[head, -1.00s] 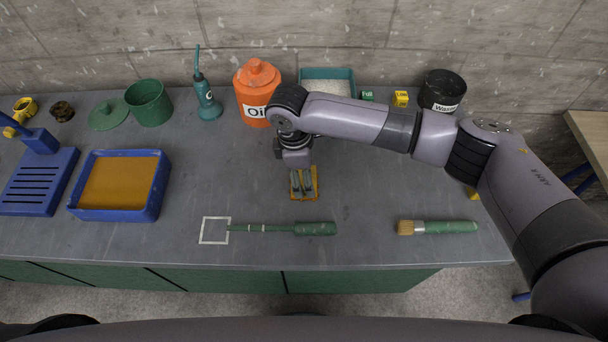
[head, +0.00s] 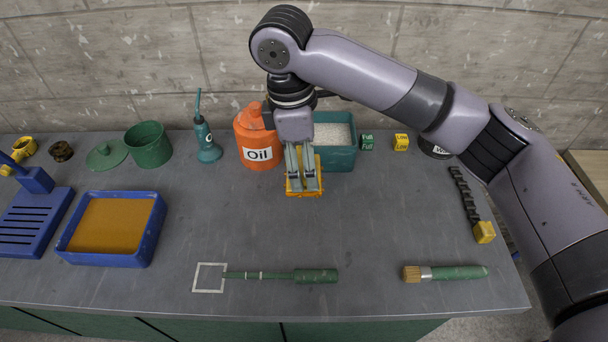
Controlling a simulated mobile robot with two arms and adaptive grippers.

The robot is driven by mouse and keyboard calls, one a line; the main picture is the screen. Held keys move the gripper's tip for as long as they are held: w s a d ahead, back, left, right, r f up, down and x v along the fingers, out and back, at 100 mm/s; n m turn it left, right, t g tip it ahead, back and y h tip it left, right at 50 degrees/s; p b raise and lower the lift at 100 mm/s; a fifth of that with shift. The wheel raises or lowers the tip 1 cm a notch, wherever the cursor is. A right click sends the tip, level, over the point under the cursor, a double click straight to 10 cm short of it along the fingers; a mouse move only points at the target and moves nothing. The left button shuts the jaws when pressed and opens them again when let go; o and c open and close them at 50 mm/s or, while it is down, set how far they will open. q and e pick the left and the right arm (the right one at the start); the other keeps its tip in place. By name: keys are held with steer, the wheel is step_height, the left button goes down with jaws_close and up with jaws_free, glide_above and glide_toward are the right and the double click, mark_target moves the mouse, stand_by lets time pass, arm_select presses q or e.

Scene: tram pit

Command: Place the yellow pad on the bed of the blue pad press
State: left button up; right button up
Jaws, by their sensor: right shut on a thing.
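The yellow pad (head: 304,193) is in the fingers of my right gripper (head: 303,184), which is shut on it. The gripper points down, and the pad looks raised above the middle of the grey bench. The blue pad press (head: 36,212) stands at the far left, partly cut off by the picture's edge. Its slotted bed lies low at the front, and a blue upright with a yellow part rises behind it. My left gripper is not in view.
A blue tray (head: 152,236) with orange-brown contents sits beside the press. A green pot (head: 149,145), oil can (head: 207,142), orange Oil container (head: 257,150) and teal bin (head: 338,158) line the back. A green-handled tool (head: 310,276) and brush (head: 455,272) lie in front.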

steer(key=shift+r, duration=0.55)
steer(key=shift+d+m, duration=0.4)
steer(key=shift+d, duration=0.1)
steer(key=s+d+f+m+g+y, duration=0.1)
steer(key=s+d+f+m, duration=0.15)
steer(key=d+m, duration=0.65)
steer(key=s+d+f+m, duration=0.1)
steer(key=s+d+m, duration=0.3)
steer(key=d+m, duration=0.45)
steer(key=s+f, duration=0.3)
steer(key=f, duration=0.1)
steer(key=shift+s+d+f, duration=0.3)
steer(key=shift+f, duration=0.1)
